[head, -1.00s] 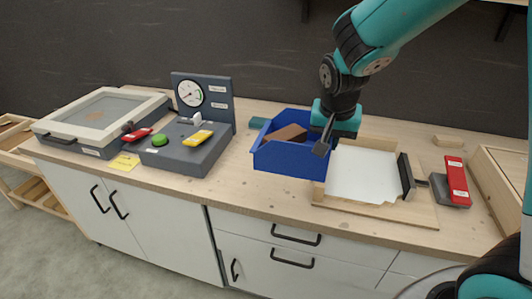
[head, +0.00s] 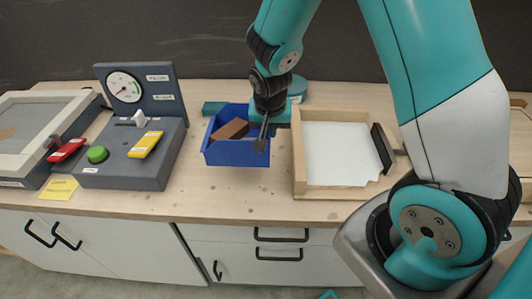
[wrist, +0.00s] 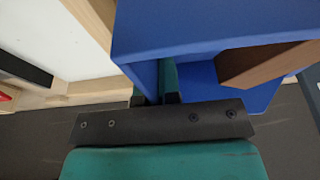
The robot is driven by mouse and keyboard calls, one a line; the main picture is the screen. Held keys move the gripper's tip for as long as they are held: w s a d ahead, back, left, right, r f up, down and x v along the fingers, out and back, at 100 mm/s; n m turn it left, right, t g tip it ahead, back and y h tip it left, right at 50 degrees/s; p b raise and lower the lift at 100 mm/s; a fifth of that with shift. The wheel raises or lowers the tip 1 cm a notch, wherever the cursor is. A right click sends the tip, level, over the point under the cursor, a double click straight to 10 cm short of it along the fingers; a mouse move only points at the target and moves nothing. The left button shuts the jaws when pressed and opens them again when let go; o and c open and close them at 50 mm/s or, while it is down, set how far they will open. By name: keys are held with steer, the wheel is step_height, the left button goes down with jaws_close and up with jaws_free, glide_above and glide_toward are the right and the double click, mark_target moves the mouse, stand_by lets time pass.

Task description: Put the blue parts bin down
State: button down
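The blue parts bin (head: 228,153) is at the middle of the counter, between the dark gauge console and the wooden tray. A brown block (head: 231,129) lies in it; it also shows in the wrist view (wrist: 262,62). My gripper (head: 264,136) is at the bin's right side. In the wrist view the dark fingertips (wrist: 156,98) sit on either side of the bin's blue wall (wrist: 205,28), closed on it. The bin looks level and low over the counter; I cannot tell whether its underside touches the wood.
The gauge console (head: 128,165) with its green button and yellow and red pieces stands left. The wooden tray (head: 299,160) with a white floor is close on the right. Bare counter (head: 230,195) lies in front of the bin. A teal item (head: 212,107) lies behind it.

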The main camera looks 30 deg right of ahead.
step_height(320, 180, down, 10)
steer(key=shift+a+r+p, duration=0.1)
steer(key=shift+r+p, duration=0.05)
steer(key=shift+p, duration=0.25)
steer(key=c, duration=1.3)
jaws_free()
